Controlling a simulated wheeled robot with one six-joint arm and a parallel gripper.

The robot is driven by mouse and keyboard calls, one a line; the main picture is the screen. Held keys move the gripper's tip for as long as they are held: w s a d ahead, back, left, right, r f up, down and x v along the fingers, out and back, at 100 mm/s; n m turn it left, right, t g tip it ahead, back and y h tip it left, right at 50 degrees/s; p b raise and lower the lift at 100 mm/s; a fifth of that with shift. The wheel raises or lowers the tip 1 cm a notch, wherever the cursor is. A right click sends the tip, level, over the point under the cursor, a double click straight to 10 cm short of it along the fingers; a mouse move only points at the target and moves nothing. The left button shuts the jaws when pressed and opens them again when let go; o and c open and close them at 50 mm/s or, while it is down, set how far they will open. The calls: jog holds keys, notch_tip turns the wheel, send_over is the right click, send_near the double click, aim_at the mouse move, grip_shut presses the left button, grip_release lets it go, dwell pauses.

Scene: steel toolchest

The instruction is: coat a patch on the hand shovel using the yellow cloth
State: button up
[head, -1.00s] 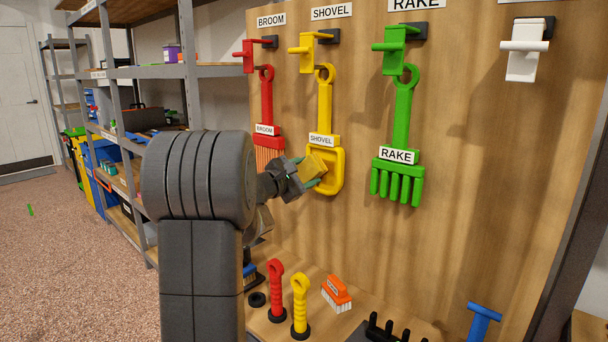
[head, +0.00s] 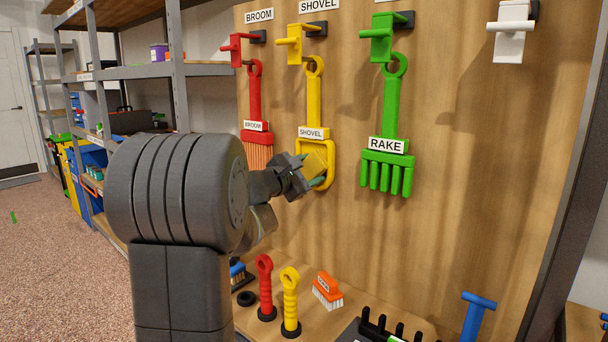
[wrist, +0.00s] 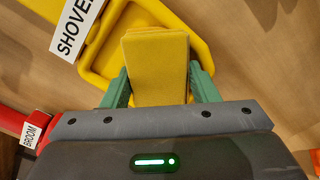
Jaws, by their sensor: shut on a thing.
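The yellow hand shovel (head: 314,92) hangs on the wooden wall from a yellow hook, with a SHOVEL label on it. Its scoop also shows behind the cloth in the wrist view (wrist: 205,80). My gripper (head: 314,172) is shut on the folded yellow cloth (wrist: 155,65), which sits between the two green fingers. In the head view the cloth (head: 316,163) is in front of the scoop's lower part and hides some of it. I cannot tell whether the cloth touches the scoop.
The red broom (head: 255,95) hangs left of the shovel and the green rake (head: 392,115) hangs right. Below on the bench stand a red handle (head: 265,285), a yellow handle (head: 290,300) and an orange brush (head: 327,290). A white hook (head: 511,40) is empty.

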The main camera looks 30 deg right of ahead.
jog(key=shift+s+d+b, duration=0.3)
jog(key=shift+s+b, duration=0.25)
jog(key=shift+s, duration=0.1)
jog(key=shift+s+d+b, duration=0.3)
jog(key=shift+s+b, duration=0.2)
jog(key=shift+s, duration=0.1)
jog(key=shift+w+a, duration=0.1)
jog(key=shift+w, duration=0.1)
jog(key=shift+w+a+p, duration=0.15)
jog(key=shift+w+a, duration=0.3)
jog(key=shift+w, duration=0.65)
jog(key=shift+w+a+p, duration=0.15)
jog(key=shift+w+a, duration=0.35)
jog(key=shift+w, duration=0.6)
jog(key=shift+w+a+p, duration=0.15)
jog(key=shift+w+a, duration=0.3)
jog(key=shift+w, duration=0.65)
jog(key=b+v, duration=0.1)
jog(key=v, duration=0.5)
jog(key=shift+b, duration=0.3)
jog(key=shift+a, duration=0.15)
